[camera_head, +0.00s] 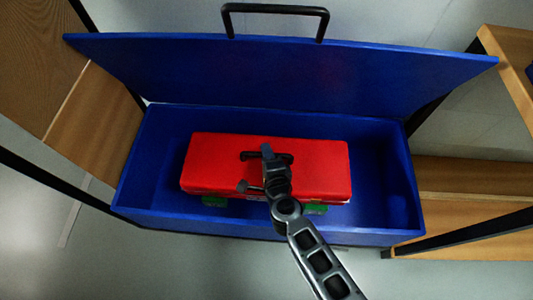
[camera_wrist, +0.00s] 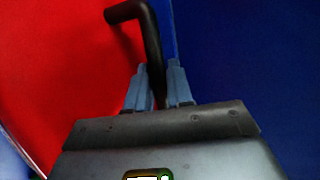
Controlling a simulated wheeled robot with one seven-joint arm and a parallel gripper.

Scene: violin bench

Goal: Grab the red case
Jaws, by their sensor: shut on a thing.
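The red case (camera_head: 318,170) is a flat box with a black handle (camera_head: 247,156) on top. It sits inside the open blue box (camera_head: 395,190), with a little green showing under its front edge. My gripper (camera_head: 267,165) reaches over the case from the front. In the wrist view the fingers (camera_wrist: 158,88) are shut on the black handle (camera_wrist: 150,35), which runs down between them. The red case surface (camera_wrist: 55,70) fills the left of that view. My gripper hides part of the handle and the front of the case in the head view.
The blue lid (camera_head: 280,75) stands open behind, with a black handle (camera_head: 275,10) on its edge. Blue walls surround the case closely, with free room at the right inside the box. Wooden shelves (camera_head: 95,115) stand at the left and more wooden shelves (camera_head: 475,180) at the right.

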